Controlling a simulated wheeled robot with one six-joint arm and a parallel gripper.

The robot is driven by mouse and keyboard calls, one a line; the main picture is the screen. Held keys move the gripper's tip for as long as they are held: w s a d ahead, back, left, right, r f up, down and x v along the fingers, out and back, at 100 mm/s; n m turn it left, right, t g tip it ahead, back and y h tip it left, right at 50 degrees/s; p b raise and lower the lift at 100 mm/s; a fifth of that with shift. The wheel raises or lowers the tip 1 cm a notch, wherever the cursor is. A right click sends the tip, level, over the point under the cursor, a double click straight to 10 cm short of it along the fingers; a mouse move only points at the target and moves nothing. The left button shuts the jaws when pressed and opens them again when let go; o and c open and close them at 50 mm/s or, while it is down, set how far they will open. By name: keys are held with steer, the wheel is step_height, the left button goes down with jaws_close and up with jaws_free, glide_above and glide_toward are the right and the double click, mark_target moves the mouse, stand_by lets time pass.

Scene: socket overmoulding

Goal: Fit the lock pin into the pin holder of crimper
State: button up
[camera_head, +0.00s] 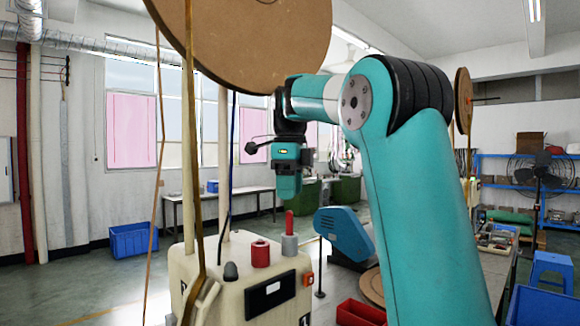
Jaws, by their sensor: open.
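The crimper looks to be the cream-coloured machine (240,290) at the lower middle, though I cannot be sure. A slim red pin (289,222), which looks like the lock pin, stands upright in a grey cylindrical holder (290,245) at the machine's top right. I cannot tell how deep it sits. My gripper (289,198) points down just above the red pin, with a small gap between them in the picture. It is open and seems empty, but its fingers are small and hard to separate.
A red knob (260,254) and a dark knob (231,271) stand left of the holder. A large brown reel (245,40) hangs above, with cables running down. A blue machine (343,236) is on the right, and a red bin (358,313) is in front.

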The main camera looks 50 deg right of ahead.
step_height(320, 180, up, 5)
steer(key=shift+f, duration=0.15)
steer(key=a+f+n, duration=0.3)
steer(key=a+n, duration=0.3)
steer(key=s+a+f+n, duration=0.1)
steer(key=a+f+n, duration=0.3)
steer(key=a+n, duration=0.2)
steer(key=s+a+f+n+t, duration=0.1)
steer(key=a+f+n, duration=0.3)
steer(key=a+n, duration=0.2)
steer(key=shift+s+a+f+n+y, duration=0.2)
steer(key=shift+n+y, duration=0.2)
steer(key=shift+n, duration=0.2)
steer(key=s+a+f+n+y, duration=0.1)
steer(key=s+a+f+n, duration=0.5)
steer(key=s+a+n, duration=0.1)
steer(key=s+a+f+n+g+y, duration=0.1)
steer(key=s+a+f+n+y, duration=0.1)
steer(key=s+a+f+n, duration=0.4)
steer(key=s+a+n, duration=0.2)
steer(key=s+n, duration=0.2)
steer(key=n, duration=0.1)
steer(key=shift+n, duration=0.4)
